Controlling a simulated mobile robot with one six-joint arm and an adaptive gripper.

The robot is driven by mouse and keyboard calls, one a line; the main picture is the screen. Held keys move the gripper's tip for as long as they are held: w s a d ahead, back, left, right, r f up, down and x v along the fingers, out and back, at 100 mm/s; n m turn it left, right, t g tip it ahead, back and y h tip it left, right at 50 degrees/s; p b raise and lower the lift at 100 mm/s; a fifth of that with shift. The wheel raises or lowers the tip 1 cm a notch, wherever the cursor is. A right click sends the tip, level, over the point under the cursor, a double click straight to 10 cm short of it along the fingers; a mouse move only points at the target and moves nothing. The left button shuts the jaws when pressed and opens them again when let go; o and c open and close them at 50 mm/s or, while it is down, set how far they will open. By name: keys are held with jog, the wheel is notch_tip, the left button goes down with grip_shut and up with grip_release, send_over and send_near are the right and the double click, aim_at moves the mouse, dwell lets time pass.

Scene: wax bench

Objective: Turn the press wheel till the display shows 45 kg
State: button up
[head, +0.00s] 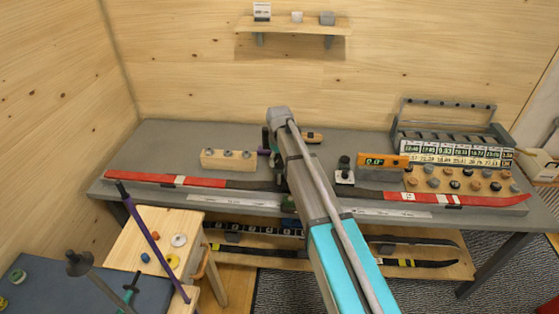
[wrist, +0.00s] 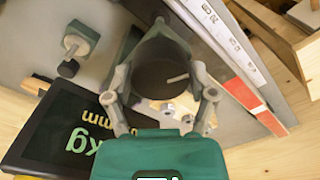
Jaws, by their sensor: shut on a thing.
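In the wrist view my gripper (wrist: 160,75) has its two fingers on either side of a dark round wheel (wrist: 158,84) with a pale mark on its face, and is shut on it. A green press frame (wrist: 165,48) stands around the wheel. In the head view my arm reaches over the middle of the grey bench (head: 160,140) and hides the wheel, the display and my gripper.
A red ski (head: 440,197) lies along the bench front. The back-left bench is clear.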

jog(key=shift+c, duration=0.7)
jog(key=shift+m, duration=0.3)
jog(key=o, duration=1.1)
jog(key=shift+c, duration=0.2)
